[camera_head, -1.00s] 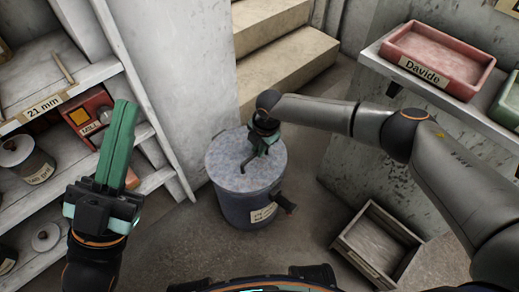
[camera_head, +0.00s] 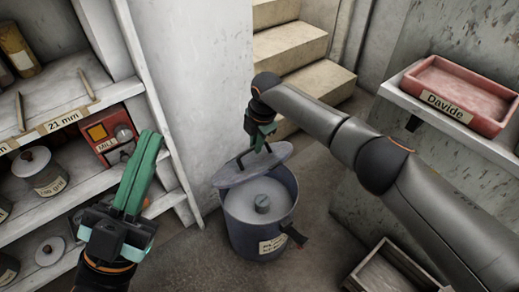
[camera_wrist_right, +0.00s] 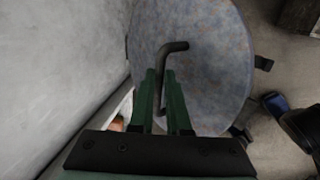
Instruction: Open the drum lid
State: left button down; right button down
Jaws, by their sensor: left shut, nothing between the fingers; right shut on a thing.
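The drum (camera_head: 258,232) is a blue-grey cylinder on the floor with a label and a dark side handle. My right gripper (camera_head: 262,141) is shut on the lid's bent dark handle (camera_head: 247,157). In the right wrist view the handle (camera_wrist_right: 172,48) runs between the green fingers (camera_wrist_right: 166,100), over the speckled lid (camera_wrist_right: 215,75). My left gripper (camera_head: 150,140) is shut and empty, pointing up at the left.
Shelves (camera_head: 105,95) with jars and a red box (camera_head: 105,133) stand at the left. Steps (camera_head: 300,80) rise behind the drum. A shelf with a red tray (camera_head: 462,95) is at the right. A wooden crate (camera_head: 385,270) lies on the floor at the lower right.

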jog(key=shift+s+a+f, duration=0.1)
jog(key=shift+a+f, duration=0.05)
jog(key=shift+a, duration=0.2)
jog(key=c, duration=1.2)
grip_release()
jog(key=o, duration=0.3)
jog(key=shift+d, duration=0.15)
jog(key=r+p, duration=0.2)
jog(key=r, duration=0.2)
jog(key=s+d+r+p, duration=0.1)
jog(key=r+p, duration=0.1)
jog(key=r, duration=0.2)
jog(key=r+p, duration=0.2)
jog(key=r, duration=0.2)
jog(key=shift+s+d+r, duration=0.15)
jog(key=shift+s+d, duration=0.1)
jog(key=shift+s, duration=0.1)
jog(key=shift+c, duration=0.3)
